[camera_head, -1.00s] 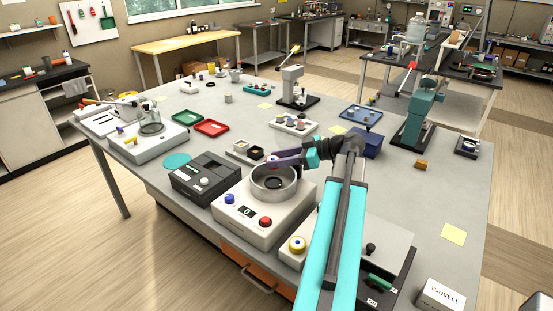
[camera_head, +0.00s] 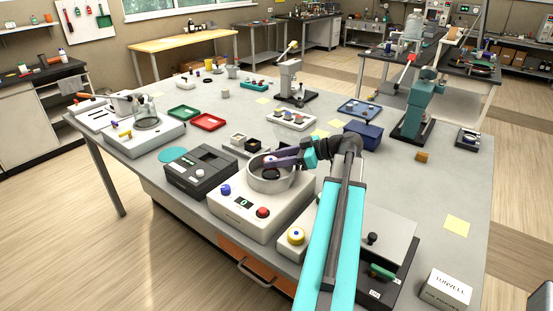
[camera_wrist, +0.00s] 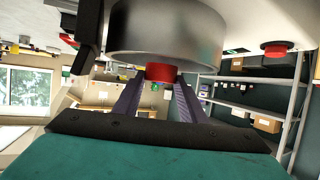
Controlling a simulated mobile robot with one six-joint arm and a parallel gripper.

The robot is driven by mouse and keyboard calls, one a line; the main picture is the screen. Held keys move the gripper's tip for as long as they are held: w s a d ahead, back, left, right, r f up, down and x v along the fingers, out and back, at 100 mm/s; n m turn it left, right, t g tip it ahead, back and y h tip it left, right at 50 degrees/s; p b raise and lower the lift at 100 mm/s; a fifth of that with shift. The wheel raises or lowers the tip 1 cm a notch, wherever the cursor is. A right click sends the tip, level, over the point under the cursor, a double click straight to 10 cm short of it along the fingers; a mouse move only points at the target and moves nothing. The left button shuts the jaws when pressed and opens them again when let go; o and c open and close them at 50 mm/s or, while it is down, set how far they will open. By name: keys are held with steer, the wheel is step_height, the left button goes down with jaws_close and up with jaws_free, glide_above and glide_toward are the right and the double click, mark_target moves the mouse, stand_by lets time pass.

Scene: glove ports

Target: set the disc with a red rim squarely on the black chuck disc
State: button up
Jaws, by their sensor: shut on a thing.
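In the head view my gripper (camera_head: 272,161), with purple fingers, reaches from the right over the grey metal bowl (camera_head: 253,184) of a white machine. In the wrist view, which is upside down, the gripper (camera_wrist: 160,78) is shut on the disc with a red rim (camera_wrist: 161,73). The disc shows as a red band between the fingertips, beside the edge of the bowl (camera_wrist: 165,30). In the head view the disc is too small and covered to make out.
The white machine (camera_head: 240,215) has a blue knob and a red button (camera_head: 263,212) in front of the bowl. The bowl's wall surrounds the space below my gripper.

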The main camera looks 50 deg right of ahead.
steer(key=shift+f+b, duration=0.55)
steer(key=shift+f, duration=0.3)
steer(key=shift+b, duration=1.2)
stand_by(2.0)
steer(key=shift+f+b, duration=0.85)
steer(key=o, duration=1.1)
steer(key=shift+o, duration=0.2)
steer(key=shift+s, duration=0.1)
steer(key=shift+d, duration=0.1)
steer(key=shift+s+d+r, duration=0.15)
steer(key=shift+s+d, duration=0.1)
steer(key=shift+s, duration=0.3)
steer(key=b+v, duration=0.2)
steer(key=v, duration=1)
steer(key=shift+r+b, duration=0.35)
